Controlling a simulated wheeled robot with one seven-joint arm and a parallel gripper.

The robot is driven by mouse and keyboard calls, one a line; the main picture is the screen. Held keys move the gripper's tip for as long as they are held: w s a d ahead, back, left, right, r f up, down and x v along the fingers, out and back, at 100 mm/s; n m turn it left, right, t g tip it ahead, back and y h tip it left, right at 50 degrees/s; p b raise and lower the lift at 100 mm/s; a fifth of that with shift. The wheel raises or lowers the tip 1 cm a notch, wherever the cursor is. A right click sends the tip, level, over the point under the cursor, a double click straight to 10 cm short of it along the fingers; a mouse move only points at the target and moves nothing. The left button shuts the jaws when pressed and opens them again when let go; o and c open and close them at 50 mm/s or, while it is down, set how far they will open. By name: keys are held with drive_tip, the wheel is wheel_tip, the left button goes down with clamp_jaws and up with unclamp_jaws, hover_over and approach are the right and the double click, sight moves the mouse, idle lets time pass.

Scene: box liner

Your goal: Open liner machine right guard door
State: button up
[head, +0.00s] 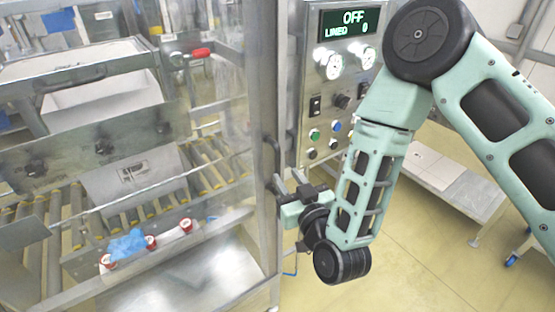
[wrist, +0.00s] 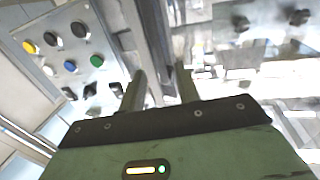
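The guard door (head: 225,130) is a clear panel in a metal frame on the machine's right side. It looks closed, with its edge post beside the control panel. Its dark upright handle (head: 273,158) is on that edge. My gripper (head: 281,194) is at the lower part of the handle in the head view. In the wrist view my gripper's two fingers (wrist: 160,88) stand apart, and a dark upright bar (wrist: 152,40), apparently the handle, shows between and beyond them. I cannot tell whether either finger touches it.
The control panel (head: 325,125) with an OFF display and buttons is close to the right of the handle. A low bench (head: 440,180) stands right; yellow floor (head: 410,265) is clear.

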sight(279, 165)
drive_tip(key=x, duration=0.6)
drive_tip(key=shift+w+a+p, duration=0.1)
drive_tip(key=shift+w+p, duration=0.25)
drive_tip(key=shift+w, duration=0.05)
clamp_jaws()
